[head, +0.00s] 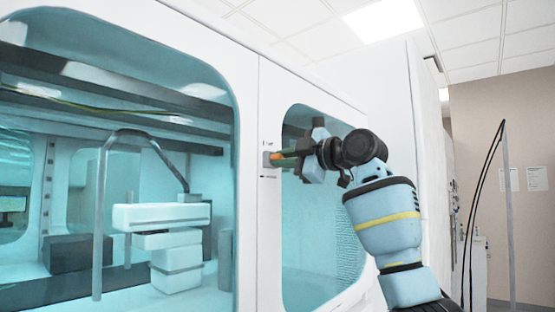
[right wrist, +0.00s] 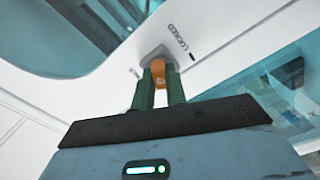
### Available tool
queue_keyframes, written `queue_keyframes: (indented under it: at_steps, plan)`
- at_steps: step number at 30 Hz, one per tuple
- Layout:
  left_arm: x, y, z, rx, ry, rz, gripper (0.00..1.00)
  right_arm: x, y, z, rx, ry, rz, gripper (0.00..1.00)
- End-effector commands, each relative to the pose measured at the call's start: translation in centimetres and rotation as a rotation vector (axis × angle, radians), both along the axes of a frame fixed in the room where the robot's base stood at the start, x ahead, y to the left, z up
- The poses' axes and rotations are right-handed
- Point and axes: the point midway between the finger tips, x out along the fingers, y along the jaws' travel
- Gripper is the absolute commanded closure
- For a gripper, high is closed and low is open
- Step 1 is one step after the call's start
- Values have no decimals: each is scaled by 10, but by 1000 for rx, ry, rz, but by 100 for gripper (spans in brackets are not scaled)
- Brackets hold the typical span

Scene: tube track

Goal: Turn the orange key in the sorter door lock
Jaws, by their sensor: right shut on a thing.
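The orange key (right wrist: 159,75) is at the lock (right wrist: 155,55) on the white sorter door frame. My right gripper (right wrist: 160,88) is shut on the key, with a green finger on each side of it. The word LOCKED shows beside the lock in the right wrist view. In the head view, my right gripper (head: 290,158) reaches the lock (head: 267,159) from the right, and a bit of orange shows between its fingers. The key's tip is hidden at the lock. My left gripper is not in view.
The white sorter cabinet (head: 258,80) has a large window on the left and a smaller window (head: 325,240) behind my right arm. White equipment (head: 160,215) stands inside. A thin pole with dark cables (head: 505,200) stands at the right.

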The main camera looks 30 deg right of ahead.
Motion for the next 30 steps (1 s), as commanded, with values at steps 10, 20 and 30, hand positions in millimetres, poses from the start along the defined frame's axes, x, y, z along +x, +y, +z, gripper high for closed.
queue_keyframes:
  at_steps: [10,20,30]
  plan:
    - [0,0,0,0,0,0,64,0,0,-1,-143,-57,-1,100]
    - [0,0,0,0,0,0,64,0,0,-1,-257,-105,-1,100]
    - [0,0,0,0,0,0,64,1,0,-1,-372,-152,1,83]
